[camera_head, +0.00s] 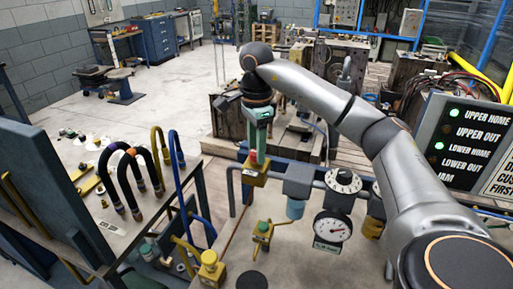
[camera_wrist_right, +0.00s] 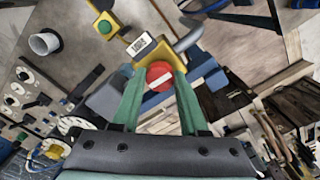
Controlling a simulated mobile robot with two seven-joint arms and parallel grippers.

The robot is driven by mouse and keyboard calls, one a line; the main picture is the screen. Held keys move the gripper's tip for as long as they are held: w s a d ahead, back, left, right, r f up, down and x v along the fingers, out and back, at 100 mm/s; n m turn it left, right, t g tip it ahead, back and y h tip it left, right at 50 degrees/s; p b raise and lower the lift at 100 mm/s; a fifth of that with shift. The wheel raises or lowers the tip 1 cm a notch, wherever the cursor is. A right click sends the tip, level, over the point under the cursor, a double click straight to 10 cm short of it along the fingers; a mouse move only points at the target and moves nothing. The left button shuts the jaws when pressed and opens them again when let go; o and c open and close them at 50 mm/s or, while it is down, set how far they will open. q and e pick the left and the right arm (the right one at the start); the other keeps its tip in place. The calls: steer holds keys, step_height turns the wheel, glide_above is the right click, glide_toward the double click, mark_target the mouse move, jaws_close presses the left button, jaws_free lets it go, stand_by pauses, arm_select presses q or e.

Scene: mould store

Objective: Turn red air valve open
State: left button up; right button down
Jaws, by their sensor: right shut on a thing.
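The red air valve (camera_wrist_right: 160,76) is a round red knob with a white bar across its face, on a yellow body, in the right wrist view. In the head view its yellow body (camera_head: 255,179) sits on the grey pipe, with a little red showing above it. My right gripper (camera_head: 254,152) reaches down onto it from above. Its two green fingers, also seen in the right wrist view (camera_wrist_right: 160,92), are shut on the knob from both sides. A white label (camera_wrist_right: 141,44) is on the yellow body. My left gripper is not in view.
Other yellow valves (camera_head: 262,231) are below. A bench (camera_head: 118,226) with bent hoses is at left. A lit sign panel (camera_head: 465,140) is at right. Open floor lies behind.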

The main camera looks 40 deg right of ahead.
steer(key=shift+c, duration=2.2)
jaws_free()
step_height(320, 180, up, 13)
steer(key=shift+f, duration=0.2)
